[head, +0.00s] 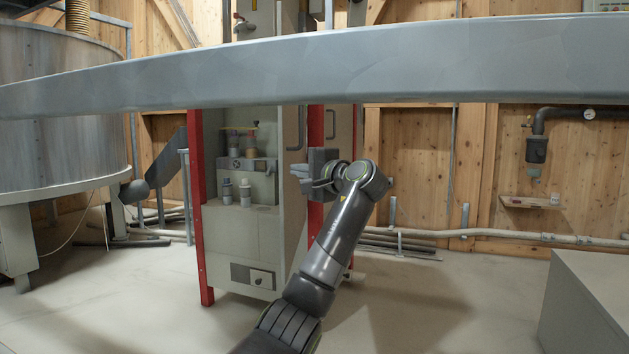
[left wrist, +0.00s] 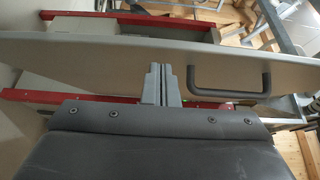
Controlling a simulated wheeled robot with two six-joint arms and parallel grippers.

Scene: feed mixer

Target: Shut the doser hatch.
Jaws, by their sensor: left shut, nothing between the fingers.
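The doser is a tall grey cabinet with red posts (head: 205,210). Its front stands open on shelves inside. A pale upright panel with a dark bar handle (head: 297,130), which looks like the hatch (head: 291,225), stands swung out at the cabinet's right side. My left gripper (head: 297,176) is shut and empty beside this panel. In the left wrist view, the closed fingers (left wrist: 163,84) point at the pale hatch panel (left wrist: 100,48), left of its dark handle (left wrist: 230,82). Whether they touch it I cannot tell. My right gripper is not in view.
Bottles (head: 245,192) stand inside the cabinet. A broad grey beam (head: 400,62) crosses the upper head view and hides part of the doser. A round metal tank (head: 60,135) is at left, a grey box (head: 590,300) at lower right. Floor right of the cabinet looks clear.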

